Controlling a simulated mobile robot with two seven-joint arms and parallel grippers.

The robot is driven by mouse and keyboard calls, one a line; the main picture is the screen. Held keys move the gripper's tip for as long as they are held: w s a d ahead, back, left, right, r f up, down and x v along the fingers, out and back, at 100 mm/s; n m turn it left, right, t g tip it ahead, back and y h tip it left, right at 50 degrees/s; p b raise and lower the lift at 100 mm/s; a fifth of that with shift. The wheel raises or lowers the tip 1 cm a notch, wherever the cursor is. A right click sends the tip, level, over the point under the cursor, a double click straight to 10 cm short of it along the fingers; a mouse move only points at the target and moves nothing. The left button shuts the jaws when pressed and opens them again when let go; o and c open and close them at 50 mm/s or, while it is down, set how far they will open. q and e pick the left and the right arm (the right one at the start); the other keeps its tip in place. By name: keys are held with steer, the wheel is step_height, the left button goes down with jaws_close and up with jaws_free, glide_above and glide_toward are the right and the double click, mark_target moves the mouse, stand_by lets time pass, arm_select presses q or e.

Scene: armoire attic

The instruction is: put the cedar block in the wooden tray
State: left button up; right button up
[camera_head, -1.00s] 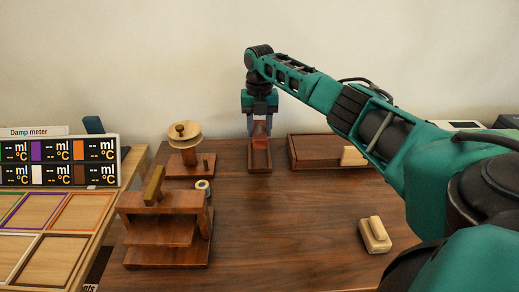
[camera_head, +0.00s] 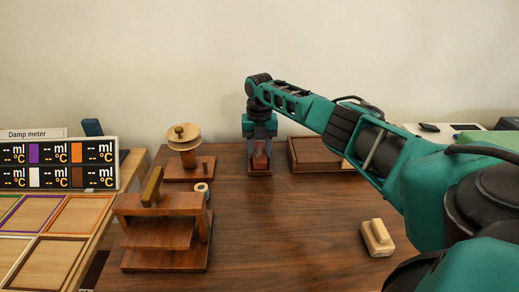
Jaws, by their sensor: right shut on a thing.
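My right gripper (camera_head: 260,152) points straight down at the back middle of the table and is shut on a reddish block, which I take for the cedar block (camera_head: 260,161). My left gripper is not in view.
A pale block (camera_head: 377,238) lies at right. A wooden stand (camera_head: 165,235) and a spool stand (camera_head: 186,160) are at left. The middle of the table is clear.

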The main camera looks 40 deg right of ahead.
mark_target(260, 151)
steer(key=o, duration=1)
steer(key=shift+f, duration=0.25)
steer(key=shift+o, duration=0.4)
steer(key=shift+s, duration=0.15)
steer(key=shift+s+d+f, duration=0.1)
steer(key=shift+d, duration=0.05)
steer(key=shift+d+r, duration=0.1)
steer(key=shift+r, duration=0.35)
step_height(260, 151, up, 12)
steer(key=p, duration=0.3)
steer(key=shift+w+a, duration=0.25)
